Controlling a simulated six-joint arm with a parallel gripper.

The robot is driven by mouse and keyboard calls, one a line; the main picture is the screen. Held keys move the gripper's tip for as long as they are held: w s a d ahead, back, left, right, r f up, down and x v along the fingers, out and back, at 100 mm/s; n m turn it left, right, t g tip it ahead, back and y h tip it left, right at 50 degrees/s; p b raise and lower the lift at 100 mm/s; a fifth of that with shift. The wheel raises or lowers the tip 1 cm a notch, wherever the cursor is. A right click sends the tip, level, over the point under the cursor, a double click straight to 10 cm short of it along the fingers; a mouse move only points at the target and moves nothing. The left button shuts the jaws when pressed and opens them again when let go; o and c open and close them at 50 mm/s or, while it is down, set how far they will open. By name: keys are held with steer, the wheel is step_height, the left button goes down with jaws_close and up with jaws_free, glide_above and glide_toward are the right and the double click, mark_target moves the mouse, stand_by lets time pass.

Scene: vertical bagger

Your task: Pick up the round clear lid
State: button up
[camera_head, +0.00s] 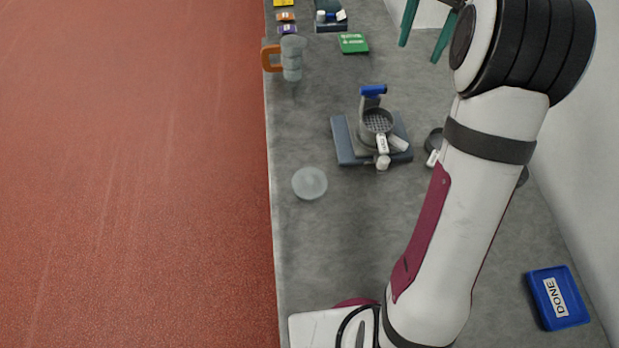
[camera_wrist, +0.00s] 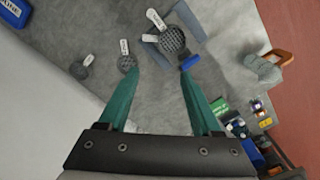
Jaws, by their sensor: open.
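The round clear lid (camera_head: 309,183) lies flat on the grey bench near its left edge in the head view. It is a pale translucent disc with nothing on it. I cannot make it out in the wrist view. My gripper (camera_head: 428,28) has green fingers, at the top of the head view, high above the far part of the bench and well away from the lid. In the wrist view my gripper (camera_wrist: 160,85) is open, with nothing between its fingers.
A blue-grey base (camera_head: 343,140) with a basket (camera_head: 377,121) and blue handle stands just beyond the lid. A clear jug with orange handle (camera_head: 291,58) stands near the left edge. A blue DONE tray (camera_head: 535,290) lies right. Bench around the lid is clear.

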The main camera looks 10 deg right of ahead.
steer(key=shift+c, duration=0.4)
steer(key=m, duration=1.2)
glide_above(310, 179)
step_height(310, 179, down, 14)
step_height(310, 179, down, 15)
steer(key=shift+f, duration=0.1)
jaws_close()
